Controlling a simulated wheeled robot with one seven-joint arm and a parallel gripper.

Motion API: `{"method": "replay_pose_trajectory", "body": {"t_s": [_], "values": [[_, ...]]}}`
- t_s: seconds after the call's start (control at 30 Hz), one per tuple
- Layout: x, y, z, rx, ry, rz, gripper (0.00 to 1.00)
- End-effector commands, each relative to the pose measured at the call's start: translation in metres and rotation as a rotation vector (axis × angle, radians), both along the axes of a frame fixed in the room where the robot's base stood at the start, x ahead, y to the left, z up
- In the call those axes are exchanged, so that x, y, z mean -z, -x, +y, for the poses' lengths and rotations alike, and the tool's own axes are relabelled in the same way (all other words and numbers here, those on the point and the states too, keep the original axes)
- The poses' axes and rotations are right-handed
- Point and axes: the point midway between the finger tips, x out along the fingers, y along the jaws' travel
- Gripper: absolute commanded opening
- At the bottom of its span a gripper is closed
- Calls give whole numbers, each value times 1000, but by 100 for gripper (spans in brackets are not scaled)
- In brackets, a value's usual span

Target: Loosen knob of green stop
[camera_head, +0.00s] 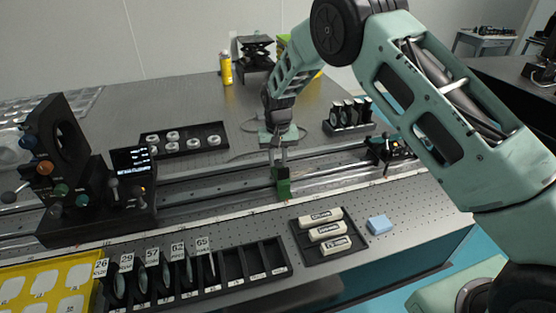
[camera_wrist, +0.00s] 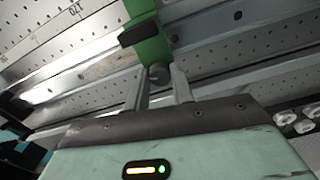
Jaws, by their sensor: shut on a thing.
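The green stop (camera_head: 284,189) sits on the long metal rail near the middle of the table in the head view. In the wrist view the green stop (camera_wrist: 149,42) is at the top, with a black part (camera_wrist: 137,34) on it. Its dark round knob (camera_wrist: 158,73) lies between my two fingertips. My gripper (camera_wrist: 162,78) is shut on the knob. In the head view my gripper (camera_head: 280,163) reaches from behind the rail, and the knob is too small to make out there.
A black device with a lit display (camera_head: 132,159) stands on the rail at left. A small carriage (camera_head: 386,150) is at right. A tray of round parts (camera_head: 184,140) is behind.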

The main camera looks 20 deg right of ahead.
Motion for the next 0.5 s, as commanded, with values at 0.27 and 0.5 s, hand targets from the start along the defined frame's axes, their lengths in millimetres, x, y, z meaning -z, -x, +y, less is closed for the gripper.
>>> {"method": "replay_pose_trajectory", "body": {"t_s": [0.27,0.5], "values": [[-1,-1,1,260,0,-4,1],[-1,-1,1,459,0,-3,1]]}}
